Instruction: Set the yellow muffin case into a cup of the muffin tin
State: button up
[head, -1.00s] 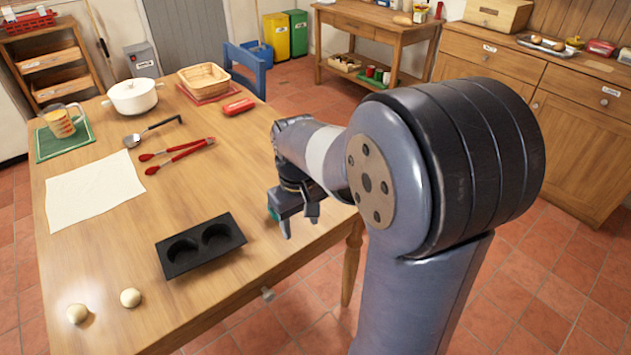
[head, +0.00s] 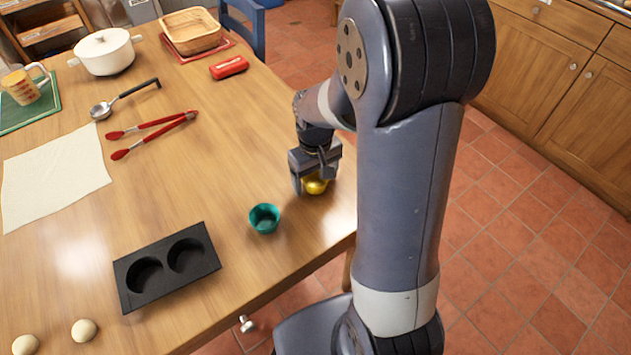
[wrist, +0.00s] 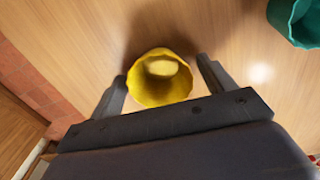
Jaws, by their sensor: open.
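The yellow muffin case (head: 316,185) stands on the table near its right edge, partly hidden by my gripper (head: 313,188) in the head view. In the wrist view the yellow case (wrist: 160,78) lies between the two fingers of my gripper (wrist: 163,83), which are spread wide with gaps on both sides. The case appears upright, its opening facing the camera. The black muffin tin (head: 168,267) with two empty cups lies to the left, near the front edge of the table.
A teal case (head: 264,218) stands between the tin and my gripper; it also shows in the wrist view (wrist: 298,20). Red tongs (head: 152,133), a ladle (head: 122,99) and a white cloth (head: 55,175) lie farther left. Two dough balls (head: 84,330) (head: 26,344) sit near the front.

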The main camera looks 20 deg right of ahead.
jog(key=shift+c, duration=0.5)
jog(key=c, duration=0.9)
jog(key=shift+r, duration=0.1)
